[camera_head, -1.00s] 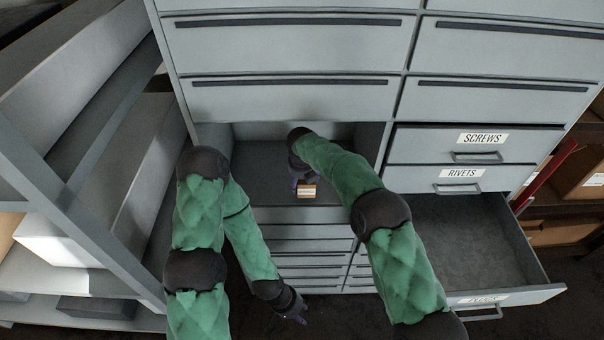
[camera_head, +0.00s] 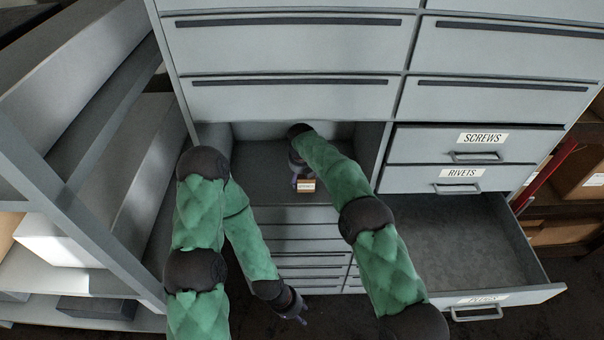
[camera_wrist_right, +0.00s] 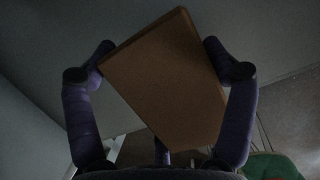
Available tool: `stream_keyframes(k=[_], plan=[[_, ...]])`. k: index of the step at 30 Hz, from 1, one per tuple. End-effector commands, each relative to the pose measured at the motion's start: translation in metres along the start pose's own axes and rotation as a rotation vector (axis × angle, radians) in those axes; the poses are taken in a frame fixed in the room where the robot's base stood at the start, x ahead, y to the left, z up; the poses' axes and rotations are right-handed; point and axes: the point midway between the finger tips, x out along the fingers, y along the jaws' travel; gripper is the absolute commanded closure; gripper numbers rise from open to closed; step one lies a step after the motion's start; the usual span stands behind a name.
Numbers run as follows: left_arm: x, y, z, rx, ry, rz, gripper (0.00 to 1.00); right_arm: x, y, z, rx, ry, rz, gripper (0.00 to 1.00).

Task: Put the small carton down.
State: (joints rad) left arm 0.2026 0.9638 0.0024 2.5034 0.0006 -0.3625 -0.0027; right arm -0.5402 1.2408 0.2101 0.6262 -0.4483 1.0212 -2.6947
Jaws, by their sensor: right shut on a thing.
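The small carton (camera_head: 306,185) is brown with a white label and shows in the head view at the front of the open recess (camera_head: 260,180) in the cabinet. My right gripper (camera_head: 298,175) is shut on it. In the right wrist view the carton (camera_wrist_right: 168,80) sits tilted between the two fingers of my right gripper (camera_wrist_right: 165,75). Whether the carton touches the recess floor cannot be told. My left gripper (camera_head: 302,316) hangs low in front of the lower drawers, apart from the carton; its fingers are too small to read.
The drawer (camera_head: 470,245) at the right is pulled out, with a bare grey floor. The SCREWS drawer (camera_head: 475,145) and RIVETS drawer (camera_head: 460,180) are above it. A shelf rack (camera_head: 80,225) with long boxes stands at the left. The recess floor around the carton looks clear.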

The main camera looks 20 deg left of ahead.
Motion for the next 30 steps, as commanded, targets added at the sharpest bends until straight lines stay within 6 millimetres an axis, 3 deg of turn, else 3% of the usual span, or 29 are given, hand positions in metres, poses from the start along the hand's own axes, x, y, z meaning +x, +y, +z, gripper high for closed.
stream_keyframes(k=[15,16,18,30], plan=[[0.001,0.000,0.000,0.000,0.000,0.000,0.60,0.011,0.000,-0.003,0.000,-0.002,0.000,0.59],[0.001,0.000,0.000,0.000,0.000,0.000,0.60,0.011,0.000,-0.003,0.000,0.000,0.000,0.13],[0.001,0.000,0.000,0.000,0.000,0.000,0.60,0.011,0.000,-0.003,0.000,0.000,0.000,0.00],[0.001,0.000,0.000,0.000,0.000,0.000,0.60,0.009,0.000,-0.003,0.000,0.000,0.000,0.00]])
